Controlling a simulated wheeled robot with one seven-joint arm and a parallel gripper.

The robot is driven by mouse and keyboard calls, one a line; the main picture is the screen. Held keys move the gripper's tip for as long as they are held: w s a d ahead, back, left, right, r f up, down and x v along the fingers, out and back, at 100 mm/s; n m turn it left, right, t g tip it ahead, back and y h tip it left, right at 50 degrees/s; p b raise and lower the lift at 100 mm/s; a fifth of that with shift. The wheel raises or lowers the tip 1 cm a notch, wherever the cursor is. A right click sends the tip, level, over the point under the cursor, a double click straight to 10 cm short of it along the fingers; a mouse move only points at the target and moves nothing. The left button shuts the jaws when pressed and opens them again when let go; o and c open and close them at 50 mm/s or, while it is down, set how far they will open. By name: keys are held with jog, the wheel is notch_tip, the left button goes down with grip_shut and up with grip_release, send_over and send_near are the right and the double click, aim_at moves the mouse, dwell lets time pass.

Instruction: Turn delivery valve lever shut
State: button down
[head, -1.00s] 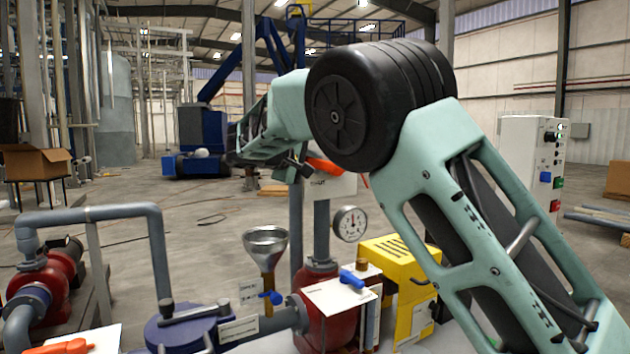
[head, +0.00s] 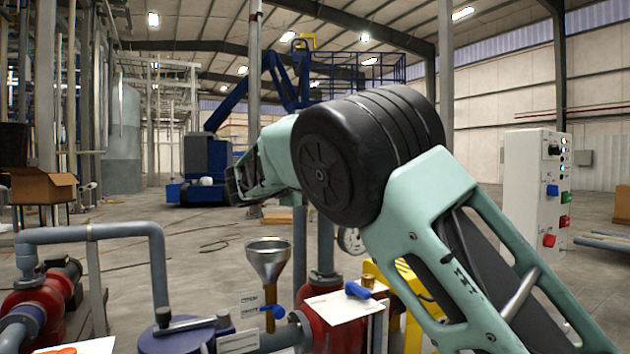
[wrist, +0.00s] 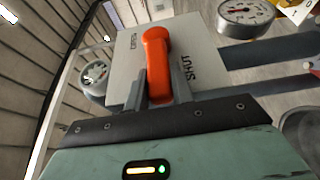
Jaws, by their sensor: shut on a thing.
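The orange valve lever (wrist: 157,62) stands out from a pale plate (wrist: 203,50) in the wrist view. The word SHUT is printed on the plate to the right of the lever. A second label on the left is too small to read surely. My gripper (wrist: 160,86) is shut on the lever, with one grey finger on each side of it. In the head view my arm hides the lever, the plate and my gripper. The grey vertical pipe (head: 325,240) shows below my arm there.
In the head view a funnel (head: 268,258), a blue-handled valve (head: 357,290) and a yellow box (head: 385,282) stand below my arm. A control cabinet (head: 530,185) stands at right.

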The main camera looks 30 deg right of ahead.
jog(key=c, duration=1.2)
grip_release()
jog(key=b+v, duration=0.1)
jog(key=v, duration=1.6)
jog(key=shift+a, duration=0.2)
jog(key=shift+s, duration=0.15)
